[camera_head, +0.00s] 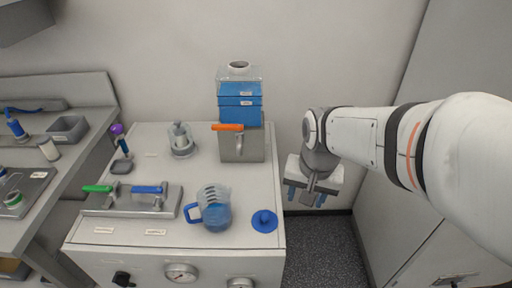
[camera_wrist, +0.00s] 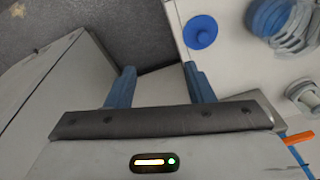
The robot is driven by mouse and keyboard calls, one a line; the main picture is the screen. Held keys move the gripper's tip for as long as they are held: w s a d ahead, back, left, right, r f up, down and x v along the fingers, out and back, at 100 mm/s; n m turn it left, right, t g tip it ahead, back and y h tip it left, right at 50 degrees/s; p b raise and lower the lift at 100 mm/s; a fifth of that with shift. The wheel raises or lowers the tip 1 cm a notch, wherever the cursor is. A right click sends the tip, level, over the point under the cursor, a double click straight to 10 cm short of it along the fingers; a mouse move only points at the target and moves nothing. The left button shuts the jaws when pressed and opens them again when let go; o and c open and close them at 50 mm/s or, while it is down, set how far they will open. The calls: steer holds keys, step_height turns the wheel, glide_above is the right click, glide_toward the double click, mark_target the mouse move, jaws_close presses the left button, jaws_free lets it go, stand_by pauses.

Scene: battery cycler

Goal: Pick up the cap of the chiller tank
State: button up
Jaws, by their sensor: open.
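The cap (camera_head: 264,220), a round blue disc with a small knob on top, lies flat on the white bench top near its front right corner. It also shows in the wrist view (camera_wrist: 200,32), beyond the fingertips and slightly right of the gap between them. The chiller tank (camera_head: 240,108), a tall unit with blue liquid, stands at the back right of the bench, with an uncovered round opening on top. My gripper (camera_head: 306,196) hangs to the right of the bench edge, clear of the cap. Its blue fingers (camera_wrist: 159,70) are apart, with nothing between them.
A blue-handled jug (camera_head: 215,208) of blue liquid stands just left of the cap. An orange-handled valve (camera_head: 228,127) juts from the tank's front. A manifold (camera_head: 130,199) with green and blue handles lies further left. A grey cabinet (camera_head: 400,190) stands right of the floor gap.

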mark_target(265, 215)
steer(key=w+a+f+m, duration=0.2)
steer(key=a, duration=0.1)
steer(key=w+a+f+m+g, duration=0.1)
steer(key=w+a+f+m, duration=0.1)
steer(key=a+f, duration=0.1)
steer(key=w+a+f+m+b, duration=0.1)
steer(key=w+a+f, duration=0.1)
steer(key=a+f, duration=0.1)
steer(key=shift+w+a+f+m+g, duration=0.2)
steer(key=shift+w+m+g, duration=0.1)
steer(key=shift+m+g, duration=0.1)
steer(key=f, duration=0.5)
steer(key=d+f, duration=0.1)
steer(key=f, duration=0.1)
steer(key=shift+w+f, duration=0.15)
steer(key=shift+f, duration=0.15)
steer(key=shift+c, duration=0.2)
jaws_close()
